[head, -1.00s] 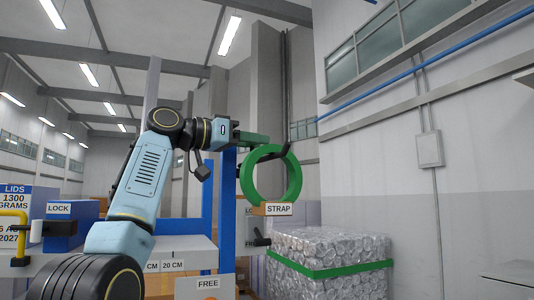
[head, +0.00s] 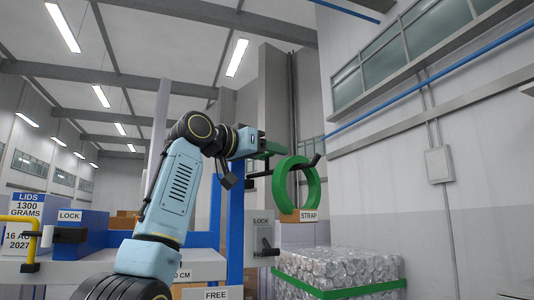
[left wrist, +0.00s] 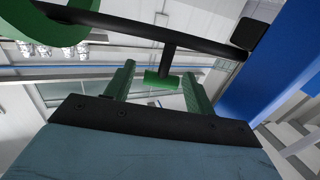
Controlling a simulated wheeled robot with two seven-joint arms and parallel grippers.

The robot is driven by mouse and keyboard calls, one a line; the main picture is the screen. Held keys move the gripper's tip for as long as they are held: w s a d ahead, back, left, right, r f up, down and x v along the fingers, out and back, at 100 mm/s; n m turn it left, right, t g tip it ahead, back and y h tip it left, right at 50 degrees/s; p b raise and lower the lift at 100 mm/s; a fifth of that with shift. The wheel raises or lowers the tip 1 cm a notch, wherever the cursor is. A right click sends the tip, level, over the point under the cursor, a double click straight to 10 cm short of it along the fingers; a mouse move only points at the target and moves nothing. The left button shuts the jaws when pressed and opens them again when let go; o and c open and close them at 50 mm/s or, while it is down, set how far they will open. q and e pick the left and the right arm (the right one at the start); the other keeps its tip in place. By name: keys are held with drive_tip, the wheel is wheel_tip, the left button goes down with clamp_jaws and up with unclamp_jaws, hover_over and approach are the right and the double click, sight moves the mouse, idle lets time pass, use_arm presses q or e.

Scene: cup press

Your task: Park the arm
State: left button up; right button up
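My left arm rises from the bottom left of the head view. Its left gripper (head: 274,149) has green fingers and lies beside the top left of a green strap ring (head: 314,188). In the left wrist view the two fingers (left wrist: 161,88) stand apart. A small green bar (left wrist: 162,79) on a dark stem shows between them in the picture, with gaps on both sides; I cannot tell its depth. A dark rod (left wrist: 150,27) crosses above, and part of the ring (left wrist: 45,22) shows at top left. My right gripper is out of view.
A STRAP label (head: 308,215) sits at the ring's bottom. A blue post (head: 235,230) stands left of it, near a LOCK lever panel (head: 263,232). A bale of cans (head: 335,268) with a green band stands below right. A yellow pipe handle (head: 30,220) is far left.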

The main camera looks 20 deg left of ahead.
use_arm(q)
drive_tip(key=shift+s, duration=0.15)
drive_tip(key=b+v, duration=0.5)
drive_tip(key=v, duration=0.8)
